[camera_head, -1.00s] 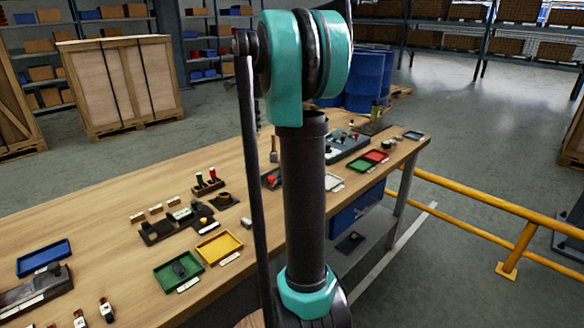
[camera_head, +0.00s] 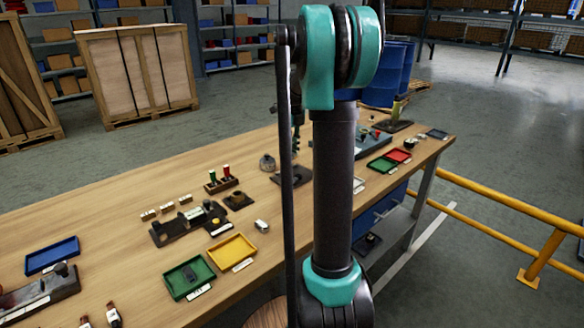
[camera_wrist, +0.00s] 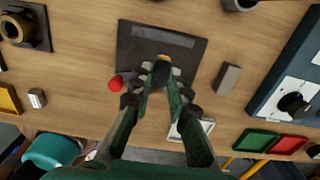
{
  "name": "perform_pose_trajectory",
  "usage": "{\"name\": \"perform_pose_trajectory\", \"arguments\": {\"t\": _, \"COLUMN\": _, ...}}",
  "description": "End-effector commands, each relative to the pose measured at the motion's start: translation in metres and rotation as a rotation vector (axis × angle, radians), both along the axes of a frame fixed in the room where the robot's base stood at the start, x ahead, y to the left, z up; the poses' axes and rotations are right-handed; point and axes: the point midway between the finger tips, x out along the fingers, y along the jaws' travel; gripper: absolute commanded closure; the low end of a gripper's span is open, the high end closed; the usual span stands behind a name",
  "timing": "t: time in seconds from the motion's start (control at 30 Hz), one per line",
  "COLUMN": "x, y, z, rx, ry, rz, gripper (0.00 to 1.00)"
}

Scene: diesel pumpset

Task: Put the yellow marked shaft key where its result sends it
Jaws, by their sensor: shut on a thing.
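In the wrist view my gripper (camera_wrist: 160,82) is shut on a small dark piece with a yellow-orange mark, the shaft key (camera_wrist: 163,61). The fingers hide most of the key. The key is over a dark square plate (camera_wrist: 132,58) with a grey strip along its far side; I cannot tell whether it touches the plate. In the head view the same plate (camera_head: 292,176) is partly behind my arm.
In the wrist view a red knob (camera_wrist: 115,83) and a grey block (camera_wrist: 228,78) flank the plate. A second green tray (camera_wrist: 257,139) and a red tray (camera_wrist: 288,144) lie right. A blue tray (camera_head: 52,255) is at left. Yellow railing (camera_head: 500,196) runs beside the bench.

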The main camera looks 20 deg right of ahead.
Motion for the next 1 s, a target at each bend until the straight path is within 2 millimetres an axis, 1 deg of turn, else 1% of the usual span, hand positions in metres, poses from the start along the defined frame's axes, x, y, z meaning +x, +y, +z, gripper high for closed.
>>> {"name": "perform_pose_trajectory", "arguments": {"t": 0.03, "x": 0.000, "y": 0.000, "z": -0.010, "rx": 0.000, "ry": 0.000, "rz": 0.000, "gripper": 1.00}}
{"name": "perform_pose_trajectory", "arguments": {"t": 0.1, "x": 0.000, "y": 0.000, "z": -0.020, "rx": 0.000, "ry": 0.000, "rz": 0.000, "gripper": 1.00}}
{"name": "perform_pose_trajectory", "arguments": {"t": 0.2, "x": 0.000, "y": 0.000, "z": -0.029, "rx": 0.000, "ry": 0.000, "rz": 0.000, "gripper": 1.00}}
{"name": "perform_pose_trajectory", "arguments": {"t": 0.37, "x": 0.000, "y": 0.000, "z": -0.038, "rx": 0.000, "ry": 0.000, "rz": 0.000, "gripper": 1.00}}
{"name": "perform_pose_trajectory", "arguments": {"t": 0.6, "x": 0.000, "y": 0.000, "z": -0.068, "rx": 0.000, "ry": 0.000, "rz": 0.000, "gripper": 1.00}}
{"name": "perform_pose_trajectory", "arguments": {"t": 0.97, "x": 0.000, "y": 0.000, "z": -0.072, "rx": 0.000, "ry": 0.000, "rz": 0.000, "gripper": 1.00}}
{"name": "perform_pose_trajectory", "arguments": {"t": 1.0, "x": 0.000, "y": 0.000, "z": -0.072, "rx": 0.000, "ry": 0.000, "rz": 0.000, "gripper": 0.81}}
